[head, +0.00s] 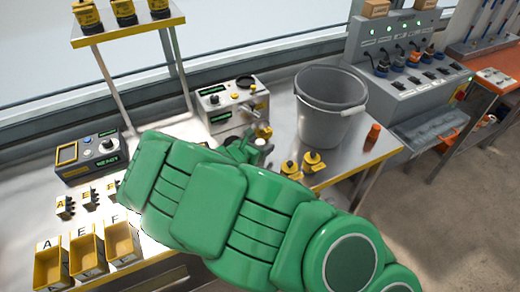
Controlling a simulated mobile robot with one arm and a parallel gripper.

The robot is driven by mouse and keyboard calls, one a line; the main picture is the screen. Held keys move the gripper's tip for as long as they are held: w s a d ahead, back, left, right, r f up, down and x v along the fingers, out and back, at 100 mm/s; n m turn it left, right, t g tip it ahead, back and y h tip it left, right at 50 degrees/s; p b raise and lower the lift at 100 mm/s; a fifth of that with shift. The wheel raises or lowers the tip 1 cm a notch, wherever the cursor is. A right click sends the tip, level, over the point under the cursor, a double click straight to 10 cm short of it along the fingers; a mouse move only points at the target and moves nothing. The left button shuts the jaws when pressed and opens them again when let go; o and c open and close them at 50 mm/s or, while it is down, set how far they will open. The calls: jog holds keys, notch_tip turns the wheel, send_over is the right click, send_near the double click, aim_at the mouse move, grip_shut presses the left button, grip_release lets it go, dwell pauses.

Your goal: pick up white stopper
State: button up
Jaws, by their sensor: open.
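A small white round piece, which looks like the white stopper (261,142), shows on the steel bench right beside my gripper. A yellow-topped part (264,132) stands just behind the white piece.
A grey bucket (328,118) stands right of my gripper, with two yellow parts (290,169) in front and an orange bottle (373,134) near the bench edge. A control box (233,105) is behind. Yellow bins (88,258) line the front left.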

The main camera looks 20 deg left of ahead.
jog(key=c, duration=1.1)
